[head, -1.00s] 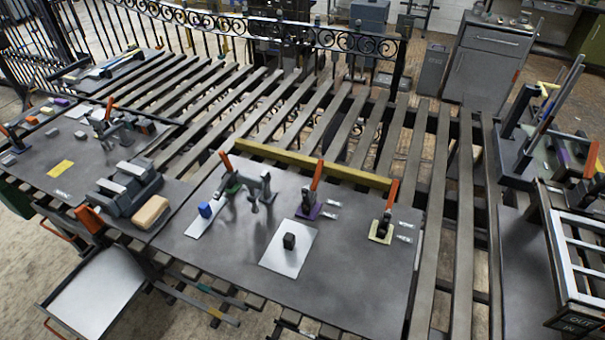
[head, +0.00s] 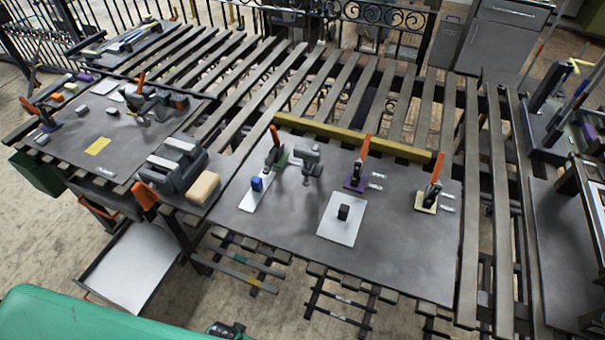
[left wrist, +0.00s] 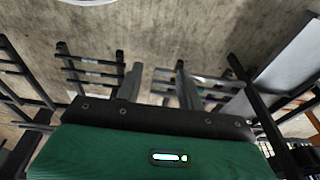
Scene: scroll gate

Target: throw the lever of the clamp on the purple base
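The clamp on the purple base (head: 354,183) stands on the grey work table in the head view. Its orange lever (head: 362,146) points up, tilted slightly to the right. The clamp's dark body sits just below the lever, with nothing touching it. My left gripper (left wrist: 159,85) shows in the left wrist view with its two grey fingers apart and nothing between them, above the floor and dark racks. It is well away from the clamp. My right gripper is in neither view.
A white plate (head: 341,231) with a black block lies in front of the purple base. A yellow bar (head: 345,136) runs behind. A silver tray (head: 130,275) sits lower left.

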